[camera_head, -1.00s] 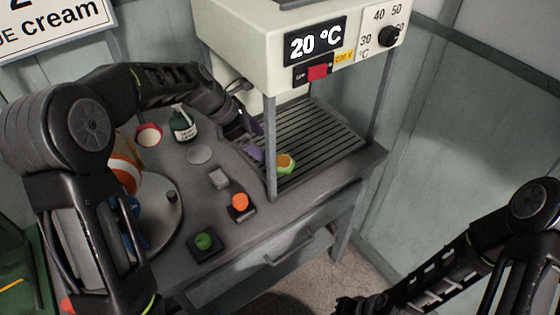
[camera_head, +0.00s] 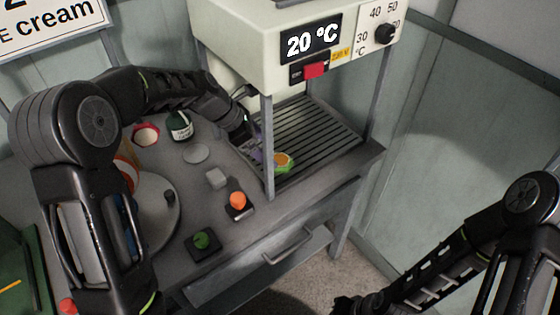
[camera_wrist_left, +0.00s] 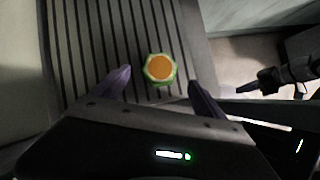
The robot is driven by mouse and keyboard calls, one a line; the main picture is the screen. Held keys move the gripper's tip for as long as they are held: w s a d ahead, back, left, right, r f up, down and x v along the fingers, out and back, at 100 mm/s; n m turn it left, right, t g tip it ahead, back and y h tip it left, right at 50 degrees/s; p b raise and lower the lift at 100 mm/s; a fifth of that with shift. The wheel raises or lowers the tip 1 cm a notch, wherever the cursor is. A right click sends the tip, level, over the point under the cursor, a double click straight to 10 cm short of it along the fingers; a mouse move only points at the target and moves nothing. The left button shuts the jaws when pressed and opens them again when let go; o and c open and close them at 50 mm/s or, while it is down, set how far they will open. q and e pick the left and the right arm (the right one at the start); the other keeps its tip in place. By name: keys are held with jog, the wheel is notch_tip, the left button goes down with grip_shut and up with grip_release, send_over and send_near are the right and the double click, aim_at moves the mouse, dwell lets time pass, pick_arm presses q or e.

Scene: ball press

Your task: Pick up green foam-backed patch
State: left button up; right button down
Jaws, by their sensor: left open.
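A small green-edged piece with an orange round face (camera_head: 283,162), which appears to be the green foam-backed patch, lies on the slatted plate of the press near its front left post. In the left wrist view the patch (camera_wrist_left: 160,68) sits between the two spread purple fingers, nearer the plate's right edge. My left gripper (camera_head: 261,156) is open and empty, just left of the patch in the head view, partly hidden by the post. I cannot tell how high the fingers are above the plate. My right gripper (camera_head: 347,306) is at the bottom edge, its jaws unclear.
The press (camera_head: 270,45) hangs over the slatted plate (camera_head: 318,130), with a post (camera_head: 268,150) close to my left gripper.

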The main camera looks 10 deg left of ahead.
aim_at(278, 160)
pick_arm(q)
jog(key=x, duration=0.5)
jog(key=shift+f+p, duration=0.1)
jog(key=shift+p, duration=0.2)
jog(key=shift+c, duration=0.4)
jog(key=c, duration=1.3)
